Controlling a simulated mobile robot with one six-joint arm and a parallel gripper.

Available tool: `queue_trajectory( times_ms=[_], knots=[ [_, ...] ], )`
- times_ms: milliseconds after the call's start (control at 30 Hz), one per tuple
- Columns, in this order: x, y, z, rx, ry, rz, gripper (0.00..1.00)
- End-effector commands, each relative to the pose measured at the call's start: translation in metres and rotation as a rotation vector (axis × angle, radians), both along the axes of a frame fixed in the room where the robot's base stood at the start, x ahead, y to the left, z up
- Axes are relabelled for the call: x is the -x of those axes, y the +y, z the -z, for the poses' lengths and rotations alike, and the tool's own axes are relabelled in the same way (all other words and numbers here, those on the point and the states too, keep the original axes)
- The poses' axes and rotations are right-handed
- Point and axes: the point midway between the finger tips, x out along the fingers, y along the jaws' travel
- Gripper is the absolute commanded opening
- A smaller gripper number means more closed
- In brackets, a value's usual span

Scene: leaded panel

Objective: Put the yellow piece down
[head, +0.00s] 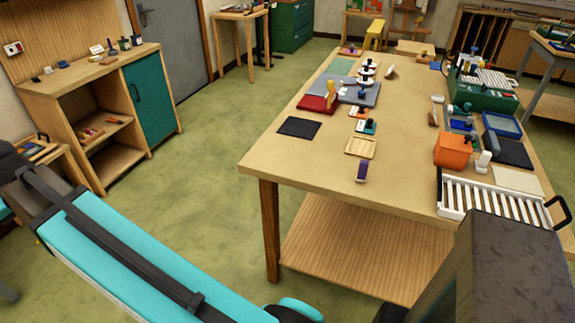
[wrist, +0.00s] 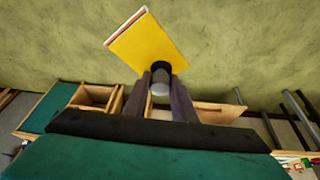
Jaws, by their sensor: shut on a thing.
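The yellow piece (wrist: 150,43) is a flat plate with thin white and red edges. It shows tilted at the top middle of the wrist view, with a dark round knob (wrist: 161,70) at its lower edge. My gripper (wrist: 162,82) is shut on that knob and holds the piece in the air, with green floor behind it. I cannot make out my gripper or the held piece in the head view, where parts of my own arm fill the foreground.
The wooden table (head: 275,150) carries a black mat (head: 299,127), a red block (head: 317,104) with a yellow upright thing, a grey board (head: 352,92), an orange box (head: 453,150) and a white rack (head: 490,203). Bare tabletop shows at its front left. A cabinet (head: 153,96) stands left.

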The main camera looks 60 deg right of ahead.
Motion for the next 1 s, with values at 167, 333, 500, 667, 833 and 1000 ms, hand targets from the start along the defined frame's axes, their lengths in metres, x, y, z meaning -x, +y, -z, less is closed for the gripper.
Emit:
queue_trajectory(
  times_ms=[167, 333, 500, 667, 833, 1000],
  knots=[
    [0.006, -0.043, 0.004, -0.001, -0.002, 0.105, 0.04],
    [0.019, -0.098, 0.009, -0.002, -0.006, 0.248, 0.04],
    [0.036, -0.154, 0.014, -0.004, -0.009, 0.397, 0.04],
    [0.057, -0.205, 0.019, -0.005, -0.012, 0.538, 0.04],
    [0.084, -0.256, 0.024, -0.005, -0.016, 0.687, 0.04],
    [0.115, -0.304, 0.028, -0.005, -0.02, 0.835, 0.04]
  ],
)
